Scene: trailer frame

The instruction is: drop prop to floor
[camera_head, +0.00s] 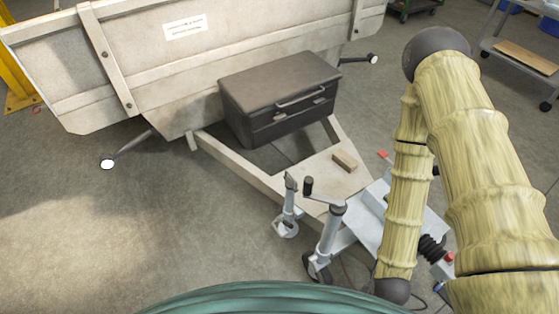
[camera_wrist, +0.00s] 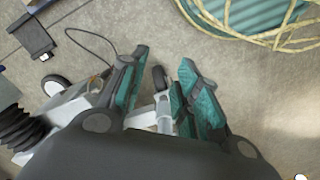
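The trailer's drawbar carries two silver upright tubes in the head view. One is a prop stand (camera_head: 287,208) with a round foot at its lower end; I cannot tell whether the foot touches the floor. The other is a jockey-wheel post (camera_head: 331,230) with a dark handle and a black wheel. In the wrist view my gripper (camera_wrist: 163,78) is open, its teal-padded fingers apart. A silver tube (camera_wrist: 163,115) and a small dark wheel (camera_wrist: 159,78) show between and beyond the fingers; I cannot tell which upright this is. My gripper is hidden in the head view.
The trailer body (camera_head: 160,60) stands behind, with a dark toolbox (camera_head: 270,80) on the drawbar frame (camera_head: 245,165). A wooden block (camera_head: 345,160) lies on the drawbar. A black coupling bellows (camera_wrist: 18,128) is at the left of the wrist view. Bare floor (camera_head: 80,240) lies left.

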